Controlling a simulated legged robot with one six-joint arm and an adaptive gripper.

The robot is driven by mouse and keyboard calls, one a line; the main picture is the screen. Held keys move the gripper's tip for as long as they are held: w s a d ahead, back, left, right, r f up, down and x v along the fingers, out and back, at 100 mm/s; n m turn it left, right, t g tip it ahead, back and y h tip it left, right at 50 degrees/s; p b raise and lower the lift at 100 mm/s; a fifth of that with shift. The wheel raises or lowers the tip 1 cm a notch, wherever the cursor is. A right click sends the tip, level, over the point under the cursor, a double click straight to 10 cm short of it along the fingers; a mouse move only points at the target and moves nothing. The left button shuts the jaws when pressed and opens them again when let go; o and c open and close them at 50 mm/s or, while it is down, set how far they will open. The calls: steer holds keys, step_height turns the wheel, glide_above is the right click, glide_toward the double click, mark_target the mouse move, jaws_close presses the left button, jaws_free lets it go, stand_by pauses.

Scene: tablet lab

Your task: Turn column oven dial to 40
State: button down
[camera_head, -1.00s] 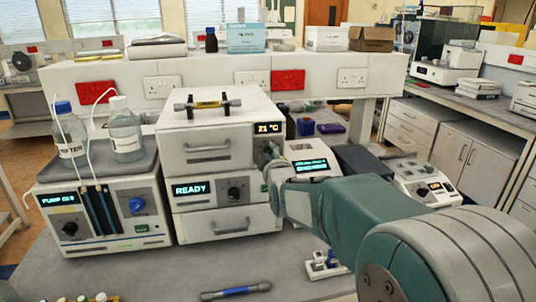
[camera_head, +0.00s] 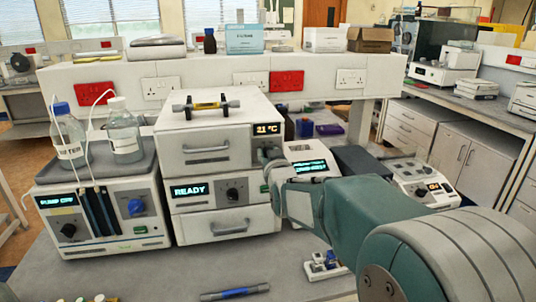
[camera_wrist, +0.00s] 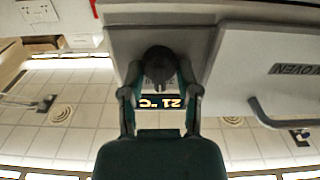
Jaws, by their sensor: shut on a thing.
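The column oven dial (camera_wrist: 160,66) is a dark round knob on the pale oven front in the wrist view. Its display (camera_wrist: 160,102) sits beside it and shows 21 °C upside down there. My gripper (camera_wrist: 160,80) has one finger on each side of the dial and is shut on it. In the head view my gripper (camera_head: 268,156) is at the right edge of the upper oven unit (camera_head: 205,145), just below the display (camera_head: 267,129). My gripper hides the dial there, and I cannot read the dial's scale.
A lower unit (camera_head: 190,190) reads READY and has its own knob. A pump (camera_head: 105,220) with bottles on top stands to the left. Another instrument with a lit screen (camera_head: 309,167) is close behind my arm. The front of the bench (camera_head: 160,275) is mostly clear.

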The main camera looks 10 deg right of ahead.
steer(key=shift+d+f+m, duration=0.1)
steer(key=shift+f+m, duration=0.1)
steer(key=shift+m, duration=0.9)
steer(key=shift+f+m, duration=0.2)
steer(key=shift+m, duration=0.9)
steer(key=shift+c, duration=1.6)
jaws_free()
steer(key=shift+r, duration=0.25)
steer(key=shift+s, duration=0.25)
steer(key=s, duration=1.1)
steer(key=shift+s, duration=0.25)
